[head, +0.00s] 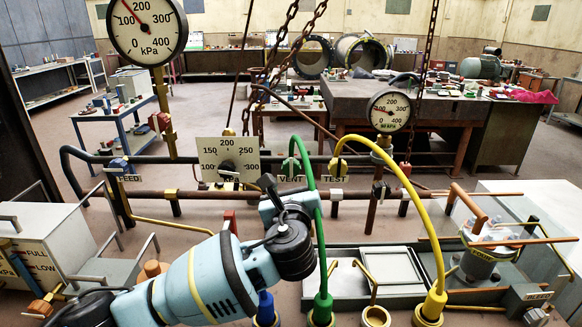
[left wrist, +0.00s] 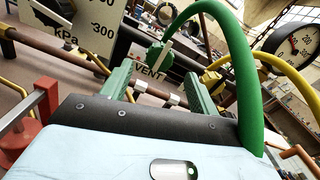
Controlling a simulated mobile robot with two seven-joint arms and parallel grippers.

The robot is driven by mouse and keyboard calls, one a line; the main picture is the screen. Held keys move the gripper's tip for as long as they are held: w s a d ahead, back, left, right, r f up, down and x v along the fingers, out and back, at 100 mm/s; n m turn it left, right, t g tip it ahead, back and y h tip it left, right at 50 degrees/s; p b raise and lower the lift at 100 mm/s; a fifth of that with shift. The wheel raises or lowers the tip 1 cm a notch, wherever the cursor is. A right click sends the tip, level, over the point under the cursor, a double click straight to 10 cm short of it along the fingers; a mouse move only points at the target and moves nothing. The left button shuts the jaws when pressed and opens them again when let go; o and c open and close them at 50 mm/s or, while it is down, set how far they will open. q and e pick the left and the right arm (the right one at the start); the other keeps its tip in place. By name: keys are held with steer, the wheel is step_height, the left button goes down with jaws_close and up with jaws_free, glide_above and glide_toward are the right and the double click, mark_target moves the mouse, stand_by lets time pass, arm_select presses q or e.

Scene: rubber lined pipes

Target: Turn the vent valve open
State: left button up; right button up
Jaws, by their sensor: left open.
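In the head view the green valve (head: 291,166) sits on the dark back pipe, beside the arching green hose (head: 313,205). My left gripper is open in the left wrist view (left wrist: 160,92), its two green fingers pointing towards the valve with nothing between them. The fingers are apart from the valve. In the head view my wrist largely hides the fingers. My right gripper is in neither view.
A yellow hose (head: 423,205) arches from the TEST fitting to the front right. Dial gauges (head: 146,30) and (head: 390,112) stand on posts, with a square gauge (head: 229,160) left of the valve. Chains (head: 300,45) hang behind. A grey tray (head: 394,268) lies right of my arm.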

mark_target(291, 170)
arm_select(q)
steer(key=shift+w, duration=3.55)
steer(key=shift+c, duration=0.4)
steer(key=c, duration=0.9)
